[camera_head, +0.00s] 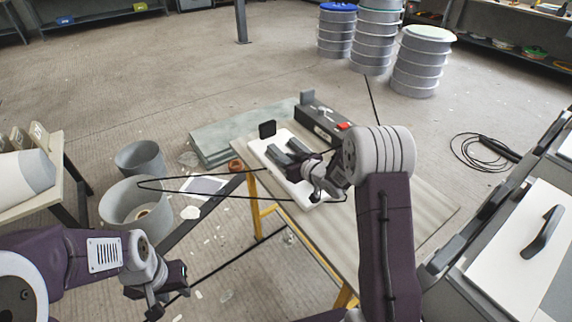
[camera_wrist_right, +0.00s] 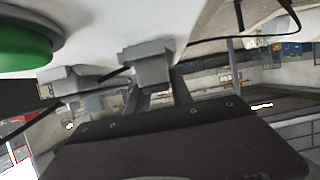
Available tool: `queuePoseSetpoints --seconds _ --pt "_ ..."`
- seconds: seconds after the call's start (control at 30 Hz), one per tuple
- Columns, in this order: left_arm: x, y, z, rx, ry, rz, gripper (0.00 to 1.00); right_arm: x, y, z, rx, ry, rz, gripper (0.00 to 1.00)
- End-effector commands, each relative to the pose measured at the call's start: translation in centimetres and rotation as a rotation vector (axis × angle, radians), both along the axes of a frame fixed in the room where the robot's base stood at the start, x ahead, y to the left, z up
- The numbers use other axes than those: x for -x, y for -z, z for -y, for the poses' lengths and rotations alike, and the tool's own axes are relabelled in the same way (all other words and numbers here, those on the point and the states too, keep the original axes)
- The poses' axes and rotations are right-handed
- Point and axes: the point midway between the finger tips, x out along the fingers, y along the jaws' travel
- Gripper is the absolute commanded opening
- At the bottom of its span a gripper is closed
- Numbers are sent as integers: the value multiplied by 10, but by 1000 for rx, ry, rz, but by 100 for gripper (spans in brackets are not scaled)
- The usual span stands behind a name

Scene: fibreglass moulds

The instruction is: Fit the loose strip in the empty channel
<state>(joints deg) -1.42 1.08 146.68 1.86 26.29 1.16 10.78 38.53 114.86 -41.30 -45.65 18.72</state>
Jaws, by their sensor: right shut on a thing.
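The loose strip (camera_head: 215,178) is a thin black cord. It runs out to the left of my right gripper in a long narrow loop, hanging in the air past the table edge. My right gripper (camera_head: 318,192) is shut on it above the white panel (camera_head: 262,150) on the table. In the right wrist view, the strip (camera_wrist_right: 118,73) meets the grey jaws (camera_wrist_right: 150,68) and another length curves at upper right. The empty channel cannot be made out; my arm hides part of the panel. My left gripper (camera_head: 166,297) looks open, low at the left, away from the table.
The table (camera_head: 425,205) has bare wood at the right. A dark box (camera_head: 322,122) stands behind the panel, and a small black block (camera_head: 267,129) stands at its far edge. Grey buckets (camera_head: 128,196) stand on the floor left. A green round thing (camera_wrist_right: 22,48) shows close in the wrist view.

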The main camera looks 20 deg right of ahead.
Motion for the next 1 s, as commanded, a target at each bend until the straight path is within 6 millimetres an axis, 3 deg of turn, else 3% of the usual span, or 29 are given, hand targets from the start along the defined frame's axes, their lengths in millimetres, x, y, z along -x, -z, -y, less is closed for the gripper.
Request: queuePoseSetpoints --seconds 0.03,0.5,0.53,0.6,0.8,0.93,1.0 --pt "0 6 0 0 0 0 36 0 9 0 -1 1 0 0" --pt "0 9 0 0 0 0 36 0 15 0 0 1 0 0" --pt "0 9 0 0 0 0 36 0 16 0 1 1 -1 30" --pt "0 8 0 0 0 0 36 1 16 0 0 0 -3 49" --pt "0 8 0 0 0 0 36 2 17 0 1 1 -9 49" --pt "0 -1 0 0 0 0 36 2 6 0 3 0 -11 49" --pt "0 -1 0 0 0 0 36 13 3 5 2 2 -11 49"
